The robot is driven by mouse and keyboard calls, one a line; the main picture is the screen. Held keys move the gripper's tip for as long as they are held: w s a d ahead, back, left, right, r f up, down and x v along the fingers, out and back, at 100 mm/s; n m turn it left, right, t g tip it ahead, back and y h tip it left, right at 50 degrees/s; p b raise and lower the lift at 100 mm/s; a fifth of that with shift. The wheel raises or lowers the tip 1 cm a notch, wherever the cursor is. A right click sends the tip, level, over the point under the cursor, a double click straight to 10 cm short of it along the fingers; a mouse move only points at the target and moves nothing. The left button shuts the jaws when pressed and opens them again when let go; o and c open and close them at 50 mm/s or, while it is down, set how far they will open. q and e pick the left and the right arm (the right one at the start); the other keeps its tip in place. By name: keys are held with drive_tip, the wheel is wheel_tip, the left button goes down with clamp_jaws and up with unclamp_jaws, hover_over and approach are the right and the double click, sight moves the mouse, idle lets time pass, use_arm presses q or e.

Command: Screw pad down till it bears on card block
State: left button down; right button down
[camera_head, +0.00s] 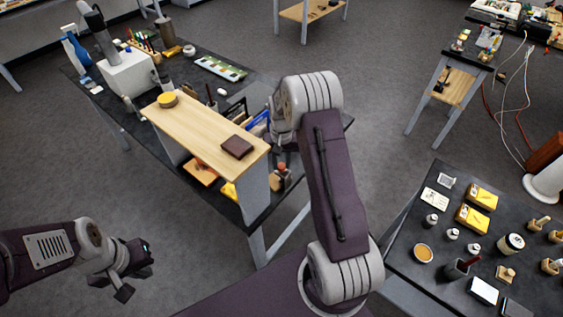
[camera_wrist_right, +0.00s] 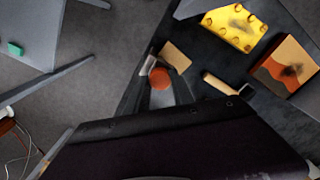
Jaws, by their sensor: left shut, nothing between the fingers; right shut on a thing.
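A small orange round knob or pad (camera_wrist_right: 160,78) shows in the right wrist view, with a tan block (camera_wrist_right: 175,57) close beside it. I cannot tell if the two touch. In the head view a small wooden piece with an orange top (camera_head: 282,176) stands at the near right end of the dark bench, under my right wrist. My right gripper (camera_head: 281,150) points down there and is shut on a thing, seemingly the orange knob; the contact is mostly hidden. My left gripper (camera_head: 130,275) is shut and empty, over the floor at lower left.
A wooden shelf (camera_head: 195,125) stands on the bench left of my right gripper, bearing a brown block (camera_head: 237,146) and a yellow round tin (camera_head: 167,100). Another dark table (camera_head: 440,275) stands at right.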

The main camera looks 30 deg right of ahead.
sight(282, 165)
drive_tip(key=shift+s, duration=0.1)
idle(0.3)
drive_tip(key=c, duration=1.1)
unclamp_jaws()
drive_tip(key=shift+r, duration=0.45)
wheel_tip(282, 165, up, 8)
drive_tip(key=shift+b, duration=0.35)
